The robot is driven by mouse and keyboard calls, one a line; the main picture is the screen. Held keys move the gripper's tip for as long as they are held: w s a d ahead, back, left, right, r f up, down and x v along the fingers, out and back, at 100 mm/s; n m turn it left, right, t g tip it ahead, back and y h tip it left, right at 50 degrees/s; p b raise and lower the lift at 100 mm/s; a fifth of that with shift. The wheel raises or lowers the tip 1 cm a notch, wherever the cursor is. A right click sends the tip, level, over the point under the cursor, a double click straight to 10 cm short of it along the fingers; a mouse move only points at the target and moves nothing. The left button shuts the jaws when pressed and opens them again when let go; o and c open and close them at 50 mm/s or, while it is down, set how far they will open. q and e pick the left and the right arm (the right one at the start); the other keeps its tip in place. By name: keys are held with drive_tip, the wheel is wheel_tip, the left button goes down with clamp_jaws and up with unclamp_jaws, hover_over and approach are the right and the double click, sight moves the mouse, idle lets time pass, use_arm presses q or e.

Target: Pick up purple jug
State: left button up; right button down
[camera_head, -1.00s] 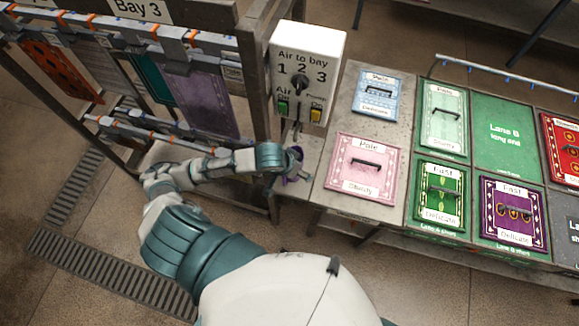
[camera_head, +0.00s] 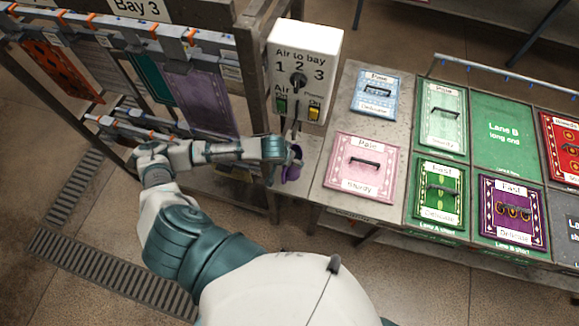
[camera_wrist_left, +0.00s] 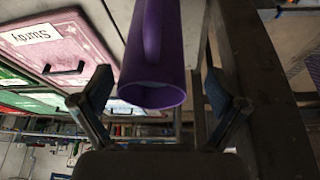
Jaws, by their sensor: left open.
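The purple jug (camera_head: 292,172) stands on the grey ledge below the white control box, just left of the pink rug panel. In the left wrist view the jug (camera_wrist_left: 154,60) hangs in from the top of the picture, with its open rim and handle showing. My left gripper (camera_head: 285,158) is at the jug and partly covers it in the head view. In the left wrist view its two fingers (camera_wrist_left: 160,95) are spread, one on each side of the jug's rim, with visible gaps. My right gripper is in neither view.
The white control box (camera_head: 301,68) with switches stands close behind the jug. A wooden post (camera_head: 254,85) and a rack with hanging rugs (camera_head: 200,103) are to the left. The pink panel (camera_head: 362,166) lies right of the jug on the metal table.

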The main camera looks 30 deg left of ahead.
use_arm(q)
drive_tip(key=x, duration=0.5)
drive_tip(key=shift+w+d, duration=0.2)
drive_tip(key=shift+d, duration=0.15)
drive_tip(key=shift+s+a, duration=0.1)
drive_tip(key=shift+s, duration=0.05)
drive_tip(key=c, duration=1.3)
drive_tip(key=shift+s+f, duration=0.1)
drive_tip(key=shift+s, duration=0.05)
drive_tip(key=c, duration=0.3)
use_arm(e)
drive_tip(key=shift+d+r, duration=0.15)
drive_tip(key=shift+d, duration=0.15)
